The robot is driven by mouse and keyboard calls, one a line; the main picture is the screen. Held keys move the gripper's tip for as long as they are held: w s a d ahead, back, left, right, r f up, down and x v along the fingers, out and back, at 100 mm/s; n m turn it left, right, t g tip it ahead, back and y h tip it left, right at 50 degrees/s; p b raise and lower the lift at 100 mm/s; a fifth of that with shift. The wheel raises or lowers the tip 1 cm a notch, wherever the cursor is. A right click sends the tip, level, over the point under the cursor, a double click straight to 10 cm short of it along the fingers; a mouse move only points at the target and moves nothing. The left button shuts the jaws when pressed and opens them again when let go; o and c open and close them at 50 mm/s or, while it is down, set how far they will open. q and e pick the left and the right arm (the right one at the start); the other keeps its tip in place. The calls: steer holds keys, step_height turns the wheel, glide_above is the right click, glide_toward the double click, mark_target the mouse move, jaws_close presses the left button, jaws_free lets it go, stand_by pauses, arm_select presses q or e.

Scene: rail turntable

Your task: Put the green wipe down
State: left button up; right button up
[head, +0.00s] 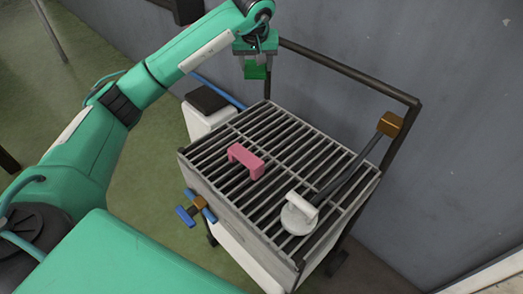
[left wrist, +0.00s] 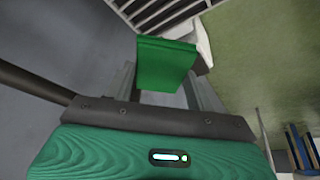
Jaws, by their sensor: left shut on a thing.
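The green wipe (head: 254,71) is a small green block. My left gripper (head: 256,62) is shut on it, above the far left corner of the slatted cart top. In the left wrist view the wipe (left wrist: 165,64) sits between the two fingers, with grey floor or wall behind it. It looks clear of any surface. My right gripper is in neither view.
The slatted grate top (head: 219,140) carries a pink handle-shaped piece (head: 246,161) and a white-handled round piece (head: 299,214). A black pad (head: 206,99) lies on a white side box (head: 205,122). A dark rail (head: 345,69) borders the back. A blue knob (head: 186,215) sticks out in front.

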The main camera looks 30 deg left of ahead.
mark_target(257, 123)
arm_select(q)
step_height(257, 123, down, 20)
stand_by(0.6)
steer(key=o, duration=0.4)
steer(key=shift+f+b, duration=0.1)
steer(key=shift+b, duration=0.2)
steer(key=o, duration=0.5)
steer(key=v, duration=1.2)
steer(key=shift+w+p, duration=0.1)
steer(key=shift+p, duration=0.2)
